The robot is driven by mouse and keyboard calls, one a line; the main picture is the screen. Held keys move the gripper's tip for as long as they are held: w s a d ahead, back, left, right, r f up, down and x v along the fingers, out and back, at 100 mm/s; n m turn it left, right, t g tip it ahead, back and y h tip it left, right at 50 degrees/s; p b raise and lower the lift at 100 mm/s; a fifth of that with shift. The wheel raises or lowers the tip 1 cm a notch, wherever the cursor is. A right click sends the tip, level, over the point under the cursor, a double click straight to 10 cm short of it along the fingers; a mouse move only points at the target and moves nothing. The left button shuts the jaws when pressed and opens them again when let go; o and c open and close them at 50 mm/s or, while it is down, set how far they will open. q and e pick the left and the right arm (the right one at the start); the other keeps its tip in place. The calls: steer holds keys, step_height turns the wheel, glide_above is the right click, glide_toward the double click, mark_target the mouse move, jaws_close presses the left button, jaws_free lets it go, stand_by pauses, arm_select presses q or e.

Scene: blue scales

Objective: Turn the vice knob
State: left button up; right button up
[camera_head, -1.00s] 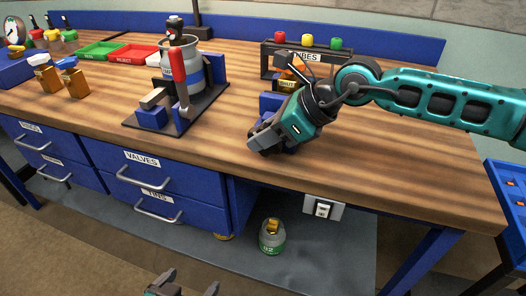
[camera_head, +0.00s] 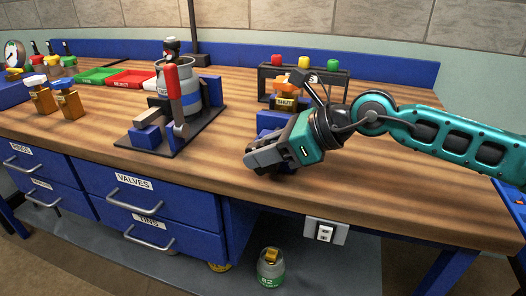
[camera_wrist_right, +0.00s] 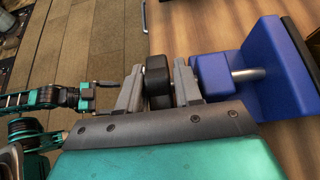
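The blue vice (camera_wrist_right: 272,70) is mounted on the wooden bench; in the head view it is mostly hidden behind my right gripper (camera_head: 262,157). In the right wrist view its black knob (camera_wrist_right: 157,72) lies between the two grey fingers of my right gripper (camera_wrist_right: 158,88). The fingers appear to press on both sides of the knob. A silver screw (camera_wrist_right: 246,75) runs between the blue jaw block and the vice body. My left gripper (camera_wrist_right: 102,97) shows small at the left of the right wrist view, its fingers apart and empty; it is outside the head view.
A rack with red, yellow and green buttons (camera_head: 305,63) stands behind the vice. An orange-topped valve (camera_head: 284,98) sits in front of it. A clamp stand with a grey canister (camera_head: 190,92) is to the left. Green and red trays (camera_head: 131,79) lie farther left. Bench front is clear.

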steer(key=shift+d, duration=0.1)
steer(key=v, duration=1.2)
steer(key=shift+s+d+r+p, duration=0.15)
steer(key=shift+d+r+p, duration=0.1)
steer(key=shift+p, duration=0.15)
